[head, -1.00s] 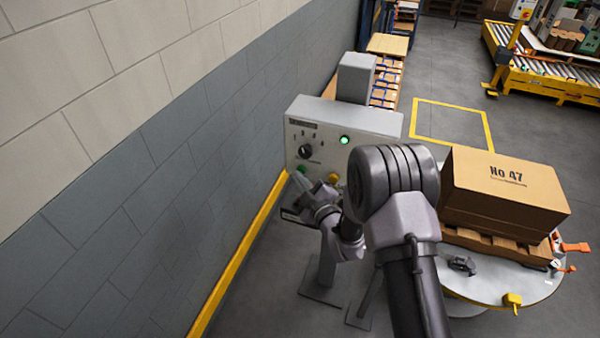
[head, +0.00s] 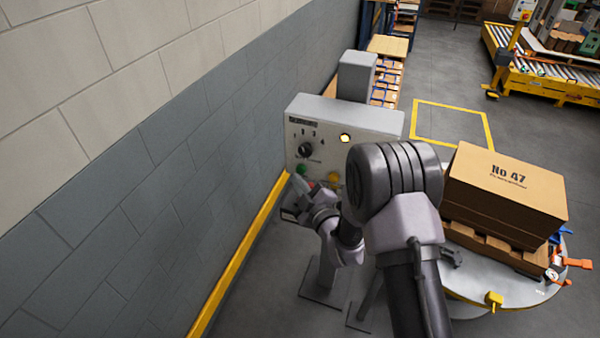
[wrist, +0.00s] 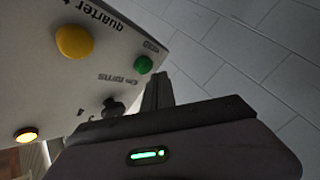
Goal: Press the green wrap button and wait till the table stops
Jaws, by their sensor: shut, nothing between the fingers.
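The green button (head: 301,169) is at the lower left of the control panel (head: 372,117). It also shows uncovered in the wrist view (wrist: 143,64). My gripper (head: 297,183) is shut and empty just in front of and below the button. Its fingers (wrist: 158,88) point towards the panel beside the button, and they look slightly apart from it. The round table (head: 470,290) carries a brown carton (head: 505,190) marked "No 47" on a wooden pallet (head: 490,246).
A yellow button (wrist: 74,42) and a black selector knob (head: 305,150) share the panel. A block wall (head: 150,190) runs close on the left. Coloured clamps, one yellow (head: 494,300), sit at the table rim. A roller conveyor (head: 550,75) stands far right.

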